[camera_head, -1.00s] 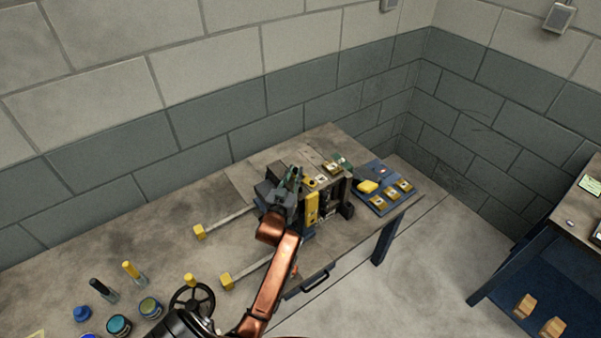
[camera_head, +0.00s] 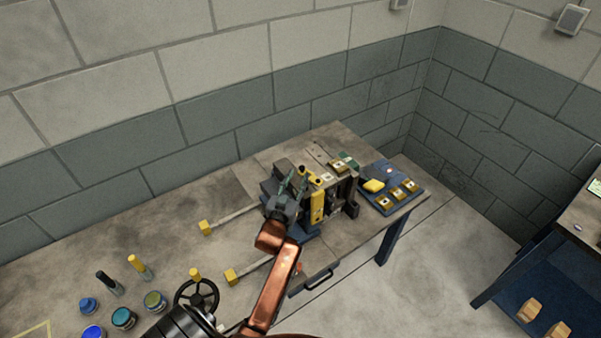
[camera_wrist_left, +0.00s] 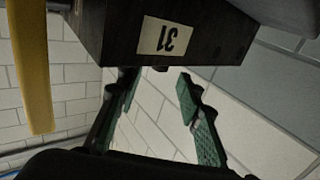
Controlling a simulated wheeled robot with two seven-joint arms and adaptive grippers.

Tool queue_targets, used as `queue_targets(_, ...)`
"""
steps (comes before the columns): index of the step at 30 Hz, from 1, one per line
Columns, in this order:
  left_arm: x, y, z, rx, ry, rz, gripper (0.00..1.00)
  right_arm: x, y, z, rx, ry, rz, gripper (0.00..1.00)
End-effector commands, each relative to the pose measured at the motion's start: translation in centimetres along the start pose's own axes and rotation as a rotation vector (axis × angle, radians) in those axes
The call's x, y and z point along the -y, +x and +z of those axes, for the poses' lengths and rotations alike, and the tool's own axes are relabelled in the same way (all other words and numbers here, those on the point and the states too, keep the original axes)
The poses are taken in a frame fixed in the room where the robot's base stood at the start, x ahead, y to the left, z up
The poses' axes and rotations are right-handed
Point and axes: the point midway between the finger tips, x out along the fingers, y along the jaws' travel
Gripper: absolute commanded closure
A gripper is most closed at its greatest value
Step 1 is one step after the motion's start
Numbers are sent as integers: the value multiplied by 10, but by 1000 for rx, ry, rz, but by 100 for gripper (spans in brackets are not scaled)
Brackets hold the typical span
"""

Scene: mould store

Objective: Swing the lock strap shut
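The yellow lock strap (camera_head: 317,207) stands upright against the front of the dark mould block on the bench. It also shows in the left wrist view as a yellow bar (camera_wrist_left: 34,70) at the left edge. The mould block (camera_wrist_left: 112,30) carries a label reading 31. My left gripper (camera_head: 292,180) is to the left of the strap, near the mould block. In the left wrist view its green-padded fingers (camera_wrist_left: 158,82) are apart with nothing between them, just below the block's edge. Whether the fingers touch the block is unclear. My right gripper is not in view.
A blue tray (camera_head: 411,205) with yellow-topped pieces lies right of the mould. Yellow-ended bars (camera_head: 228,220), a handwheel (camera_head: 196,297) and several pots (camera_head: 123,317) are on the left of the bench. The bench's back left is clear.

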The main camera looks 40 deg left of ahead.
Motion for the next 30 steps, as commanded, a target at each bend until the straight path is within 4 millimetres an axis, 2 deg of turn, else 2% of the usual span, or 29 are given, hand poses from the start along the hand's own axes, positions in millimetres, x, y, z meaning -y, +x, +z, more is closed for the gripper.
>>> queue_targets(1, 1, -13, 1, 2, -1, -1, 66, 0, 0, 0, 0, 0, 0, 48)
queue_targets(6, 1, -47, 1, 2, 0, -1, 66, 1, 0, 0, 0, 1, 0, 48)
queue_targets(12, 1, -72, 0, 0, 0, -1, 66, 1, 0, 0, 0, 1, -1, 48)
queue_targets(23, 0, -79, -1, -1, 0, 0, 66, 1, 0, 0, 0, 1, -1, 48)
queue_targets(26, -2, -78, -4, -8, 4, 4, 72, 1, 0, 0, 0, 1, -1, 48)
queue_targets(29, -17, -68, -27, -68, 34, 39, 79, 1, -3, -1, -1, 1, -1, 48)
queue_targets(30, -29, -62, -45, -115, 59, 66, 82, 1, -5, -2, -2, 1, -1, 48)
